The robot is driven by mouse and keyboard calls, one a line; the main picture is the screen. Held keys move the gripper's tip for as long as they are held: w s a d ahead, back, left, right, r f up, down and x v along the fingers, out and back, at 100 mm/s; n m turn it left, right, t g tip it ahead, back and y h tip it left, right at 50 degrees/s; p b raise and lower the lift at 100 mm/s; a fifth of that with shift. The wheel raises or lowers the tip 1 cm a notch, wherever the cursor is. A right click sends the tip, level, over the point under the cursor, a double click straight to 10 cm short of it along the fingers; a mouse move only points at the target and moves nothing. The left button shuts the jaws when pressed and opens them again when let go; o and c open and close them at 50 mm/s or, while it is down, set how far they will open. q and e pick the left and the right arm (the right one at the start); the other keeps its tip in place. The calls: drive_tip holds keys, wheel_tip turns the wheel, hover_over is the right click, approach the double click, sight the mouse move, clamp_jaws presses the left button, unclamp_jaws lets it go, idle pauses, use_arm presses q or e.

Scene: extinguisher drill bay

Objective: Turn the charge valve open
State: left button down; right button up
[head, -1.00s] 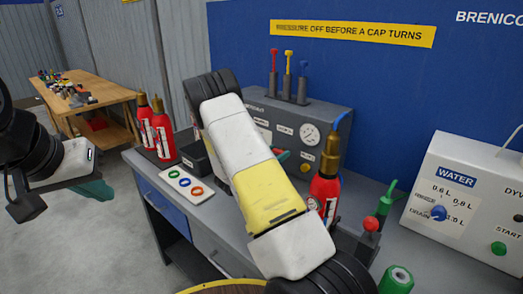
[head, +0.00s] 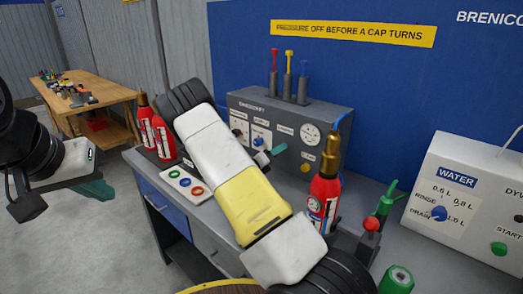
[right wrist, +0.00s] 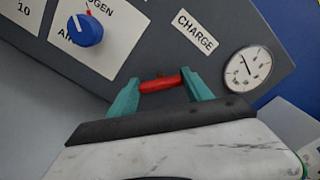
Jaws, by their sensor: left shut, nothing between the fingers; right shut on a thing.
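The charge valve's red lever (right wrist: 160,84) sits on the grey panel below the CHARGE label (right wrist: 195,32) in the right wrist view. It lies nearly crosswise in that picture, with a slight tilt. My right gripper (right wrist: 158,88) is shut on it, with one teal finger at each side. In the head view my right gripper (head: 272,152) shows only in part at the panel face, and my arm hides much of it; the lever cannot be made out there. My left gripper (head: 95,190) is shut and empty at the far left, away from the panel.
A pressure gauge (right wrist: 247,68) and a blue selector knob (right wrist: 90,31) flank the lever. A red extinguisher (head: 323,195) stands right of my right arm, and two more (head: 163,138) stand left. A tray with coloured rings (head: 186,183) lies on the bench.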

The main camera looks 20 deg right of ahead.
drive_tip(key=shift+a+f+n, duration=0.1)
drive_tip(key=shift+n, duration=1.85)
drive_tip(key=shift+f+n, duration=0.1)
drive_tip(key=shift+n, duration=1.85)
drive_tip(key=o, duration=1.4)
drive_tip(key=shift+c, duration=0.2)
drive_tip(key=v, duration=0.7)
drive_tip(key=shift+s+a, duration=0.2)
drive_tip(key=shift+a, duration=0.1)
